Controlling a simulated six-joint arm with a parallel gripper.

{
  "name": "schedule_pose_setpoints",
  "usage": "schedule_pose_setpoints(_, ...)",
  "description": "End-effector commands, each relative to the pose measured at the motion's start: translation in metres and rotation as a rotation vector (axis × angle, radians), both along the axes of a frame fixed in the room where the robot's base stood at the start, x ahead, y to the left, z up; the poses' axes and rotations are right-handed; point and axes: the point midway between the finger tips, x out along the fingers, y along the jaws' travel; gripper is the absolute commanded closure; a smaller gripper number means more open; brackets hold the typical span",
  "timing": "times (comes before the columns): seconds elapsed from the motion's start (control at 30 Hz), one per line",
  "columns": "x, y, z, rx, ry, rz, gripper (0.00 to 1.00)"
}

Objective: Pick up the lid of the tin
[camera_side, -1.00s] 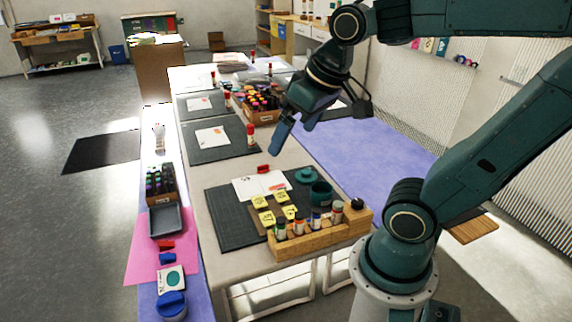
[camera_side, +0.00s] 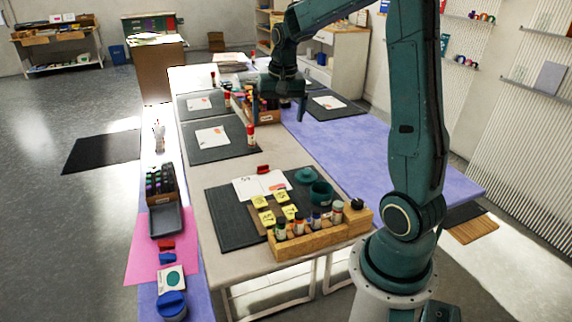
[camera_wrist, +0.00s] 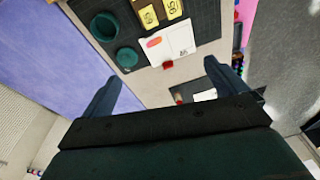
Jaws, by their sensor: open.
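The dark green tin (camera_side: 320,194) stands open at the right edge of the near dark mat. Its round green lid (camera_side: 306,175) lies beside it, just behind and left of it. In the wrist view, the tin (camera_wrist: 104,27) is at the upper left and the lid (camera_wrist: 127,57) is just below and right of it, apart from my fingers. My gripper (camera_side: 286,100) is high over the far part of the table, well behind the lid, and points down. In the wrist view, my gripper (camera_wrist: 176,74) is open, with nothing between its fingers.
A wooden rack (camera_side: 322,238) of small bottles stands in front of the tin. Yellow notes (camera_side: 268,218), a white card (camera_side: 247,188) and a red clip (camera_side: 263,169) lie left of the lid. A glue stick (camera_side: 250,136) stands farther back. A box of markers (camera_side: 262,113) is near my gripper.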

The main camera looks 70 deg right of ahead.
Motion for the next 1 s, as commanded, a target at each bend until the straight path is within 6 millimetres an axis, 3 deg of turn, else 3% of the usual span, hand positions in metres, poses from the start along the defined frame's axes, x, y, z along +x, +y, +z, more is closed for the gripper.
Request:
schedule_pose_setpoints(0.27, 0.003, -0.074, -0.053, 0.054, 0.054, -0.209, 0.03)
schedule_pose_setpoints(0.6, -0.016, -0.152, -0.124, 0.113, 0.104, -0.442, 0.03)
schedule_pose_setpoints(0.8, -0.026, -0.173, -0.147, 0.130, 0.118, -0.511, 0.03)
schedule_pose_setpoints(1.0, -0.028, -0.176, -0.150, 0.132, 0.119, -0.523, 0.03)
